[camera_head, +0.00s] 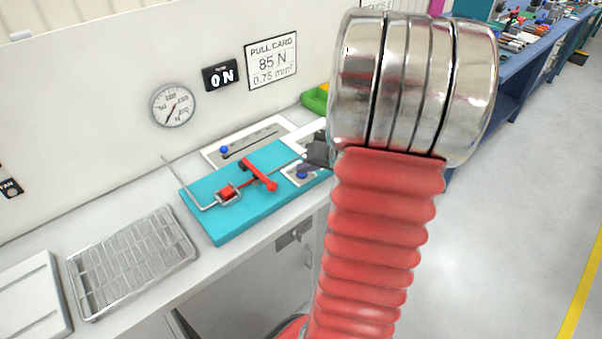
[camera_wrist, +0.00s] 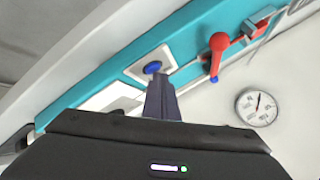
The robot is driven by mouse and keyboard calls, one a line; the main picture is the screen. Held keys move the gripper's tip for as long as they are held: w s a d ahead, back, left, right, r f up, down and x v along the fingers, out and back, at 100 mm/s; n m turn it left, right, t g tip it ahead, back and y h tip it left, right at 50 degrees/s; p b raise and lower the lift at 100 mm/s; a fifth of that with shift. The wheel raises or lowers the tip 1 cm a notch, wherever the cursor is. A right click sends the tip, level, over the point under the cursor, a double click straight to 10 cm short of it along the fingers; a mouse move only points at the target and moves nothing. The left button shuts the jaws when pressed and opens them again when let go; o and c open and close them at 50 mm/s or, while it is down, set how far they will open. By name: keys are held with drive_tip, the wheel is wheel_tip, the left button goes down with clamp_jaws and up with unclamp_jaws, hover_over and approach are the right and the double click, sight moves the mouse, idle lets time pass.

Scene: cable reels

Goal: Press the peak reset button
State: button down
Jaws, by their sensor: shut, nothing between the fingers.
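A blue round button (camera_head: 302,175) sits on a small white plate at the right end of the teal panel (camera_head: 225,225). In the wrist view the blue button (camera_wrist: 153,67) lies just beyond my fingertips. My gripper (camera_head: 318,153) is dark, shut and empty, partly hidden behind my arm in the head view. In the wrist view its closed fingers (camera_wrist: 161,84) point at the button's lower edge; I cannot tell whether they touch it. No label on the button is readable.
A red lever (camera_head: 258,174) and a red clamp block (camera_head: 227,192) stand on the panel. A blue knob (camera_head: 224,149) sits on a slotted white plate behind. A dial gauge (camera_head: 173,105), a display reading 0 N (camera_head: 220,75) and a pull card (camera_head: 271,60) hang on the wall. A wire tray (camera_head: 130,262) lies left.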

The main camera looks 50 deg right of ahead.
sight(305, 177)
idle(0.4)
drive_tip(key=shift+r, duration=0.8)
wheel_tip(305, 177, up, 5)
idle(0.6)
idle(0.9)
